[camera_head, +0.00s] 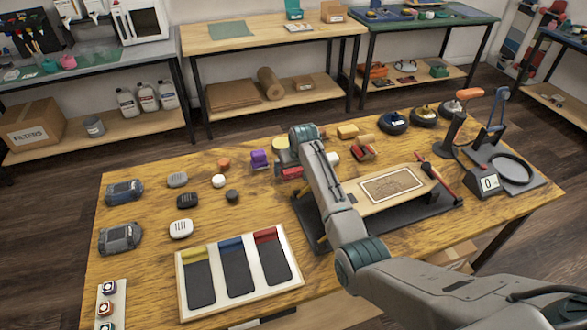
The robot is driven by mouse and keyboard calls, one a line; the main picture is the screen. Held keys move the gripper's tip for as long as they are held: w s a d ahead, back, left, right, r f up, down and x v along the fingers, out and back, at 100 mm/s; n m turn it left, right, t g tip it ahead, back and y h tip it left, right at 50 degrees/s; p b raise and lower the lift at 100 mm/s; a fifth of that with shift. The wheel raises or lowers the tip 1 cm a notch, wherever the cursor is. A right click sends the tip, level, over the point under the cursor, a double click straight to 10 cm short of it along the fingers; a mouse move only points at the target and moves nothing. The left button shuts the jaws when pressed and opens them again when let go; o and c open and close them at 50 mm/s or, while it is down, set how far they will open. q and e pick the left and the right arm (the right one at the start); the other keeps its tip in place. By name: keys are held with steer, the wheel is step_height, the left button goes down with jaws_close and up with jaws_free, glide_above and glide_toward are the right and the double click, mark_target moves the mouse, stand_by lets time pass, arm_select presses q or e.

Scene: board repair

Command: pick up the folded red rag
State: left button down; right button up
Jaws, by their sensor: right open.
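A small red item (291,173), which looks like the folded red rag, lies near the back middle of the wooden table, partly hidden by my right forearm. My right arm comes in from the lower right and reaches over the table to this spot. My right gripper (293,179) is at the red item, largely hidden behind the arm link, and is open. I cannot tell whether its fingers touch the red item. My left gripper is not in view.
A purple item (259,159) and a yellow round item (281,144) sit close by. A dark stand with a board (388,190) lies right of the arm. A tray with three dark slots (287,287) is in front. Bare wood (140,272) shows at left.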

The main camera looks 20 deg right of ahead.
mark_target(295, 169)
steer(key=shift+w+f, duration=0.1)
steer(key=shift+f, duration=0.1)
steer(key=c, duration=0.9)
step_height(295, 169, up, 10)
steer(key=b, duration=0.1)
steer(key=shift+o, duration=0.4)
steer(key=shift+r, duration=0.2)
